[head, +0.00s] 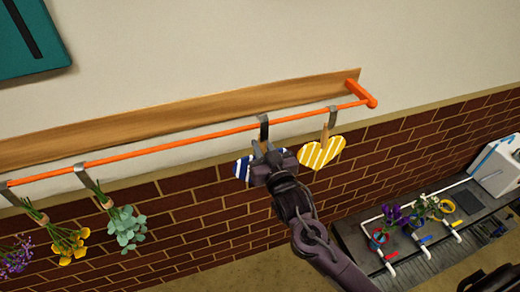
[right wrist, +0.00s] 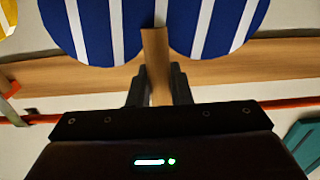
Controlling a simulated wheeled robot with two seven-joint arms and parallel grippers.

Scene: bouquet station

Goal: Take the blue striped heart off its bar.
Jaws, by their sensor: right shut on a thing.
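The blue and white striped heart (head: 243,168) is at the orange bar (head: 180,142), mostly hidden behind my right gripper (head: 267,160) in the head view. In the right wrist view the heart (right wrist: 210,28) fills the top, upside down, with its wooden peg (right wrist: 156,60) between the two dark fingers (right wrist: 158,88). My right gripper is shut on this peg. A grey metal hook (head: 264,128) hangs from the bar just above the gripper; whether the peg still sits in it is hidden. My left gripper is not in view.
A yellow striped heart (head: 321,153) hangs close on the right from its own hook. Flower bunches, including a green one (head: 127,228), hang at the left. A dark bench (head: 350,240) with flowers stands at lower right. A wooden board (head: 180,115) runs behind the bar.

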